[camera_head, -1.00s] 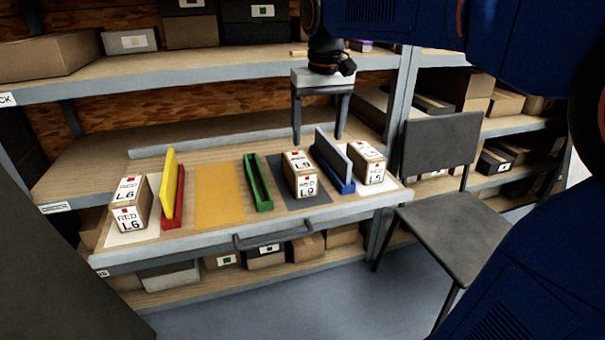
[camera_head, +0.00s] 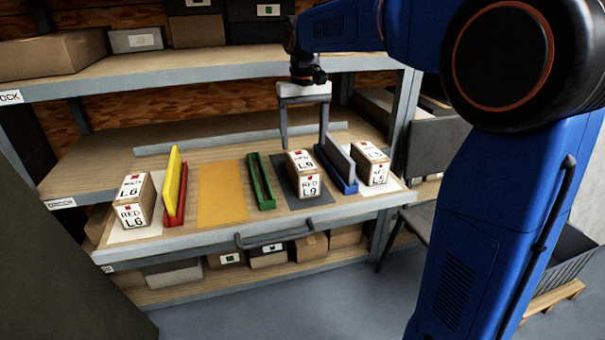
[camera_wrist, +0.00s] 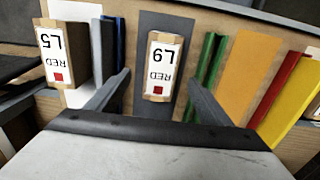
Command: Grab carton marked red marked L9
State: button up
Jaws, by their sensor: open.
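The carton marked RED L9 (camera_head: 306,173) stands on a dark grey mat (camera_head: 322,198) on the pull-out shelf, between a green holder and a blue holder. In the wrist view the L9 carton (camera_wrist: 159,65) lies ahead, its label upside down, between the two fingers. My gripper (camera_head: 304,146) is open, with its grey fingers pointing down behind the carton in the head view. In the wrist view my gripper (camera_wrist: 150,90) holds nothing. I cannot tell how far the fingers are from the carton.
Carton L6 (camera_head: 134,201) stands at the left beside a red holder with a yellow panel (camera_head: 174,188). A yellow mat (camera_head: 221,193) lies bare. The green holder (camera_head: 261,180) and blue holder (camera_head: 337,167) flank L9. Carton L5 (camera_head: 370,163) stands right. An upper shelf (camera_head: 200,75) overhangs behind.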

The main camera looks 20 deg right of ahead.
aim_at(302, 160)
jog(key=f, duration=1)
jog(key=shift+w+a, duration=0.15)
jog(key=shift+w, duration=0.05)
